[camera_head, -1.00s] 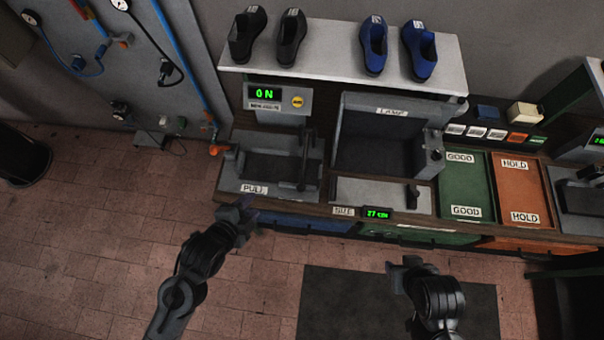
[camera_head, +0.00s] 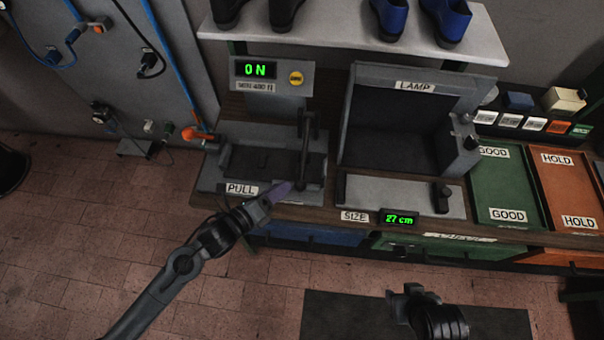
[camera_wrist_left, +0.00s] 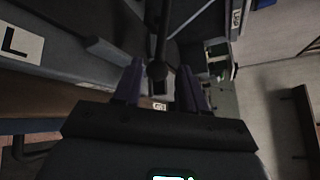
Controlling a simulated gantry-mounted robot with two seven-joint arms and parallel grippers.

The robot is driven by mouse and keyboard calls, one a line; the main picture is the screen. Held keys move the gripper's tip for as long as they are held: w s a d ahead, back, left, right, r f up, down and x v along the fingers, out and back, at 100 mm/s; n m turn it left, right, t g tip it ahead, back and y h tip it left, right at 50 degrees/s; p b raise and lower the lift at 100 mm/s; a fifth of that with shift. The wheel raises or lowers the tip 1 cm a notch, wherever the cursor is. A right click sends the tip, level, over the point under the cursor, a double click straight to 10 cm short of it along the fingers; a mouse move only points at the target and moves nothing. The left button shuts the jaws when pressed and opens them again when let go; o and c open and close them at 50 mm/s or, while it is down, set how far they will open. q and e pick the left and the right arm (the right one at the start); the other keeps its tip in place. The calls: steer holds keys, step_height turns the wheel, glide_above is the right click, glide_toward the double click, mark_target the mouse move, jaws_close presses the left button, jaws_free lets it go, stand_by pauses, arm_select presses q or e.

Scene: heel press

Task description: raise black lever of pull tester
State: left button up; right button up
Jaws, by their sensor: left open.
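The pull tester (camera_head: 264,165) is a grey station at the left of the bench, with a PULL label and a green display reading "0 N". Its black lever (camera_head: 305,150) stands upright at the station's right side. My left gripper (camera_head: 275,195) is open at the station's front edge, just below the lever. In the left wrist view the two purple fingers (camera_wrist_left: 160,88) are apart, and the lever's rounded dark end (camera_wrist_left: 157,70) shows between or just beyond their tips; contact cannot be told. My right gripper (camera_head: 402,296) is low in the head view, away from the bench, its jaws unclear.
The lamp box (camera_head: 398,125) stands right of the tester, with a small black knob (camera_head: 441,198) on the plate before it. Green (camera_head: 504,190) and orange (camera_head: 562,187) trays lie further right. Black and blue shoes stand on the shelf (camera_head: 340,45) above.

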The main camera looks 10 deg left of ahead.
mark_target(302, 170)
arm_select(q)
steer(key=x, duration=1)
steer(key=shift+r, duration=0.1)
jaws_close()
